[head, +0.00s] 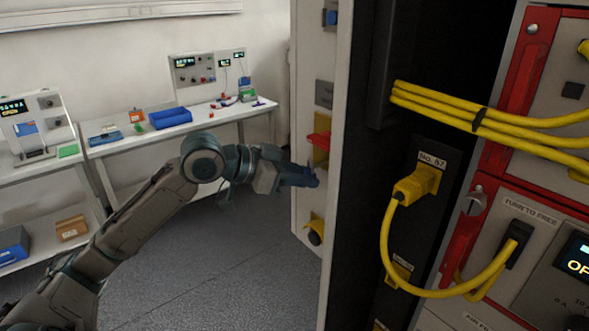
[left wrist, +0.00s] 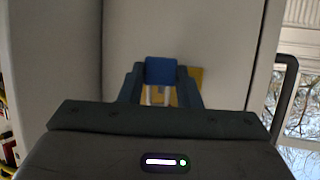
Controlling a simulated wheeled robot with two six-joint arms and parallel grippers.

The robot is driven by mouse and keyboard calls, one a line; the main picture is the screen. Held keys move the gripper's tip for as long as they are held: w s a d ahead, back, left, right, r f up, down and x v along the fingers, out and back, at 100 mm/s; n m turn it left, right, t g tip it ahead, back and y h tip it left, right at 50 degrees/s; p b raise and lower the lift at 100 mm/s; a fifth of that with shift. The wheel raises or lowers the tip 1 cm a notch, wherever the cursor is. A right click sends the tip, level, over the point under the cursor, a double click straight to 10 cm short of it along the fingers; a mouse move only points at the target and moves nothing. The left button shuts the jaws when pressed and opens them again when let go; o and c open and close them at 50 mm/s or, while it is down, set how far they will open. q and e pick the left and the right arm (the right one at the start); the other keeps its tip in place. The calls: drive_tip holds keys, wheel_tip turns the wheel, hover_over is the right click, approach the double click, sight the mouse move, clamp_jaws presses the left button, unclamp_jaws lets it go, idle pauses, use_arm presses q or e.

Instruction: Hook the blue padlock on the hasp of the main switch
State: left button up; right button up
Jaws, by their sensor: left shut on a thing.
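My left gripper (head: 308,178) is shut on the blue padlock (left wrist: 161,71). In the left wrist view the blue body sits between the two fingertips, with the pale shackle legs showing below it. In the head view the gripper is beside the narrow light side of the tall cabinet. A red handle on a yellow plate (head: 320,142) is just above the fingertips. A yellow plate with a dark knob (head: 315,232) is lower down. I cannot tell which is the main switch, and I cannot make out a hasp. Part of a yellow plate (left wrist: 196,74) shows behind the padlock. My right gripper is out of view.
The tall cabinet's side panel (head: 350,130) stands close to the right of the gripper. Yellow cables (head: 440,292) hang across the rack at the right. A bench with a blue bin (head: 170,117) is behind at the left. The floor (head: 235,265) below the arm is clear.

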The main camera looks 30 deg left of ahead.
use_arm(q)
drive_tip(key=shift+w+d+r+p, duration=0.1)
drive_tip(key=shift+w+d+p, duration=0.25)
drive_tip(key=shift+w, duration=0.3)
drive_tip(key=shift+w+d+p, duration=0.1)
drive_tip(key=shift+w+p, duration=0.3)
drive_tip(key=shift+w, duration=0.2)
drive_tip(key=shift+w+f, duration=0.1)
drive_tip(key=shift+f, duration=0.5)
drive_tip(key=o, duration=1.1)
drive_tip(key=shift+o, duration=0.5)
drive_tip(key=shift+s+d+r, duration=0.15)
drive_tip(key=shift+s+d, duration=0.05)
drive_tip(key=shift+w+a, duration=0.1)
drive_tip(key=shift+a, duration=0.05)
